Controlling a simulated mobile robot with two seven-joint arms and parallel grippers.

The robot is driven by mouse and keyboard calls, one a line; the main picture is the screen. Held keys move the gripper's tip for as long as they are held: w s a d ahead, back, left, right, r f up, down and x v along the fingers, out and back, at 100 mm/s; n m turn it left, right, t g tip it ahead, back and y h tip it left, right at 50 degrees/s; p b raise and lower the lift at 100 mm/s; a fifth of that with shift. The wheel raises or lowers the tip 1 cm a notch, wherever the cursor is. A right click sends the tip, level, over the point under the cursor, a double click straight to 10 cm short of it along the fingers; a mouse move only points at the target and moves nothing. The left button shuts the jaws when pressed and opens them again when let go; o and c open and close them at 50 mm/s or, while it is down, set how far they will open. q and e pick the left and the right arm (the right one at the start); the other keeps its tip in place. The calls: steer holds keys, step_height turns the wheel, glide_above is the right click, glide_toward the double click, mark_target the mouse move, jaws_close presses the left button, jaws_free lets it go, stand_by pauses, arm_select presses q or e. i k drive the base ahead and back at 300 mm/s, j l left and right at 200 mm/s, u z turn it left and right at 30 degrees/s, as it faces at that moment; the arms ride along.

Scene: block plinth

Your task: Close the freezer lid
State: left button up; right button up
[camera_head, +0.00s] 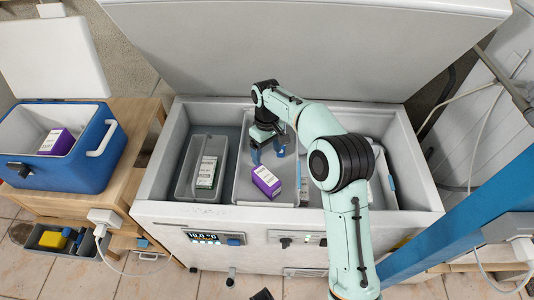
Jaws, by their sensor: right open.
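The chest freezer (158,178) stands in the middle with its large pale grey lid (310,45) raised and tilted back behind it. My right arm reaches over the freezer's front edge. My right gripper (267,154) is open and points down inside the freezer, with nothing between its fingers. It is just above and behind a purple and white box (266,182) in the middle compartment, apart from the lid. Part of the freezer's right interior is hidden behind my arm. My left gripper does not show.
A grey bin (182,184) in the freezer's left side holds a green and white box (206,172). A blue cooler (85,172) with its white lid open stands on a wooden table (137,117) at left. A blue post (460,230) crosses the lower right.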

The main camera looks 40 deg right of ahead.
mark_target(372, 51)
steer(key=k, duration=1)
